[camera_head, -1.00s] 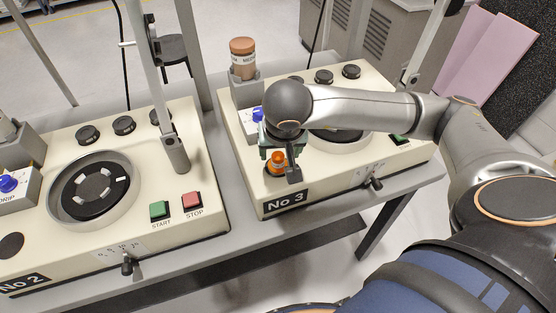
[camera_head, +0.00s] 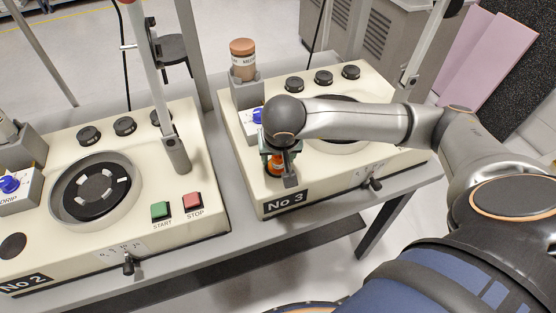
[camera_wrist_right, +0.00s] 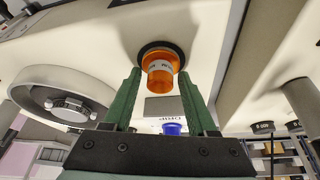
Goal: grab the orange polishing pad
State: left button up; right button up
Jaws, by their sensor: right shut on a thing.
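The orange polishing pad (camera_head: 274,164) sits at the front left corner of the No 3 machine (camera_head: 240,140). It is partly hidden by my right gripper (camera_head: 281,170), which comes down over it from above. In the right wrist view the pad (camera_wrist_right: 160,66) is an orange cylinder with a pale printed band and a dark round base. The green fingers of the right gripper (camera_wrist_right: 160,75) stand on both sides of it, shut on it near their tips. My left gripper is not in view.
A brown-capped bottle (camera_head: 243,60) stands in a grey holder behind the pad. A blue drip knob (camera_head: 258,115) is close to the gripper. The No 2 machine (camera_head: 190,235) with its green and red buttons is to the left.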

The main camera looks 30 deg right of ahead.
grip_shut()
jog(key=shift+r, duration=0.15)
